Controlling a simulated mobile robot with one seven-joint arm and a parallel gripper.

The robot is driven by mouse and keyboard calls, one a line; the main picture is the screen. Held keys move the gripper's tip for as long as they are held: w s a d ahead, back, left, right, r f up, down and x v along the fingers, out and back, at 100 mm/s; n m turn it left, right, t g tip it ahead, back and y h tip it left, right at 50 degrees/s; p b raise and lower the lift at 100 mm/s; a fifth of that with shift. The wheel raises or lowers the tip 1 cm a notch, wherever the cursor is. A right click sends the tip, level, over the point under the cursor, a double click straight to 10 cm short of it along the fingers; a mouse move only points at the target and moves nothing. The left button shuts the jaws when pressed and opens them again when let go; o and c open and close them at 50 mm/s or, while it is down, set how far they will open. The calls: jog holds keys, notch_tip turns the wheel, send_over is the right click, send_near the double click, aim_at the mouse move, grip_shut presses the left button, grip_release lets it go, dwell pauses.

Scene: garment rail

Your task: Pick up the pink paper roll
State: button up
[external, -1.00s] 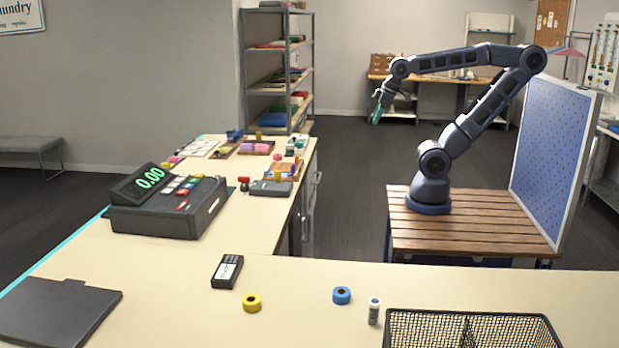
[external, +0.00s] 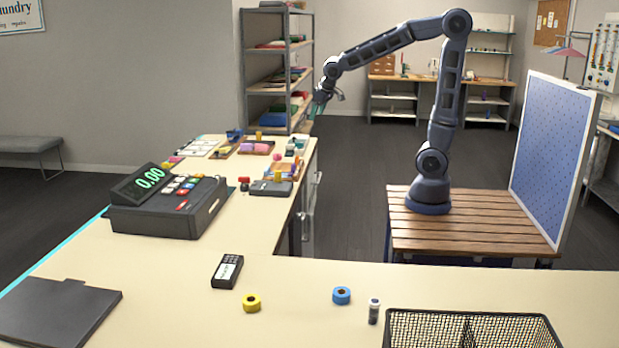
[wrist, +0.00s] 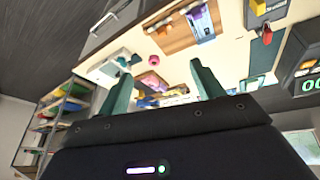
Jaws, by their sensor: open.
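The pink paper roll (external: 277,156) stands on the far part of the counter, among small items near its right edge. In the wrist view it is a small pink ring (wrist: 157,59), ahead of my fingertips and between their lines. My gripper (external: 316,106) is in the air beyond and to the right of the roll, near the shelf. In the wrist view my gripper (wrist: 160,78) has its two green fingers wide apart, with nothing held between them.
A wooden tray (wrist: 181,45) with small items lies close to the roll. The cash register (external: 168,203) stands nearer on the counter. A metal shelf (external: 311,60) with folded cloth rises behind.

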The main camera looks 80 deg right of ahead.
jog(key=w+d+f+m, duration=0.1)
jog(key=w+d+f, duration=0.6)
jog(key=w, duration=0.4)
jog(key=m, duration=0.2)
send_near(277, 155)
jog(key=x, duration=0.3)
jog(key=shift+w+d, duration=0.25)
jog(key=shift+d, duration=0.05)
jog(key=shift+s+x, duration=0.15)
jog(key=shift+x, duration=1.15)
jog(key=shift+s+x, duration=0.15)
jog(key=shift+x, duration=1.2)
jog(key=shift+a+f, duration=0.15)
jog(key=c, duration=1.1)
